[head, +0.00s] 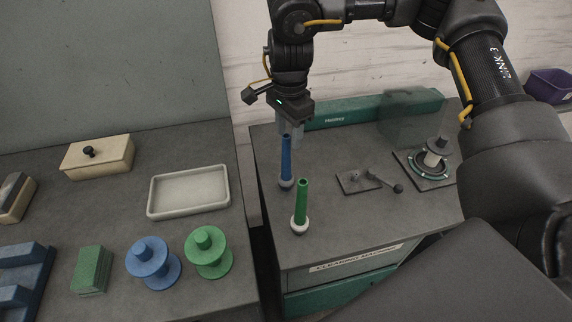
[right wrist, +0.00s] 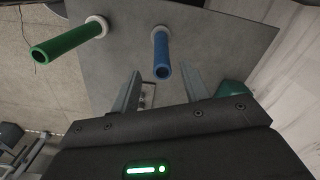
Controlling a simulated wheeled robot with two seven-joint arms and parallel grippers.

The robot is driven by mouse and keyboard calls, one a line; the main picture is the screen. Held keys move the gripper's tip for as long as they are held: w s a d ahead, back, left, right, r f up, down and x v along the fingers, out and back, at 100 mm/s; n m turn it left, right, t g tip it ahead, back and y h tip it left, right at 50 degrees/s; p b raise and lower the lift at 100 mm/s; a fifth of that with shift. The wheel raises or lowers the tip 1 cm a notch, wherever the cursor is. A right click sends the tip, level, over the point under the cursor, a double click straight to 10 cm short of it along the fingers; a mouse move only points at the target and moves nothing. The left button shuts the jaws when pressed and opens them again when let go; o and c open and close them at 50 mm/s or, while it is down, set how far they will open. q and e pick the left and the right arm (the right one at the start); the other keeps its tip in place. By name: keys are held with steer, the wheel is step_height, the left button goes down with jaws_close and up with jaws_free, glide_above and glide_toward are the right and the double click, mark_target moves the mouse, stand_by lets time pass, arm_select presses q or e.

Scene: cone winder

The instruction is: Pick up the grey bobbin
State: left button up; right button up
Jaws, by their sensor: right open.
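No bobbin is plainly grey. A dark grey and whitish spool-like piece (head: 436,153) stands on the round holder at the right of the machine top; I cannot tell whether it is the grey bobbin. A blue tube (head: 286,160) and a green tube (head: 301,203) stand upright on white-based pegs on the machine top. My right gripper (head: 290,138) is open and points down over the blue tube. In the right wrist view, the blue tube (right wrist: 161,50) shows between the fingertips (right wrist: 162,74), with the green tube (right wrist: 68,41) to the left. My left gripper is out of view.
On the left table are a blue spool (head: 152,262), a green spool (head: 208,252), an empty pale tray (head: 188,191), a beige lidded box (head: 98,156) and a green block (head: 91,269). A small lever plate (head: 358,181) and a clear guard (head: 411,117) are on the machine.

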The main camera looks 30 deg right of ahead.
mark_target(286, 151)
steer(key=shift+w+f, duration=0.1)
steer(key=shift+f, duration=0.65)
steer(key=shift+a+f, duration=0.1)
steer(key=shift+f, duration=0.05)
step_height(286, 151, down, 5)
steer(key=shift+a+r+p, duration=0.1)
steer(key=shift+a+p, duration=0.05)
steer(key=shift+p, duration=0.6)
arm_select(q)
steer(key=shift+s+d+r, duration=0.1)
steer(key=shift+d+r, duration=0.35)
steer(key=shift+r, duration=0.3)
arm_select(e)
steer(key=shift+c, duration=0.5)
jaws_close()
steer(key=shift+r, duration=0.1)
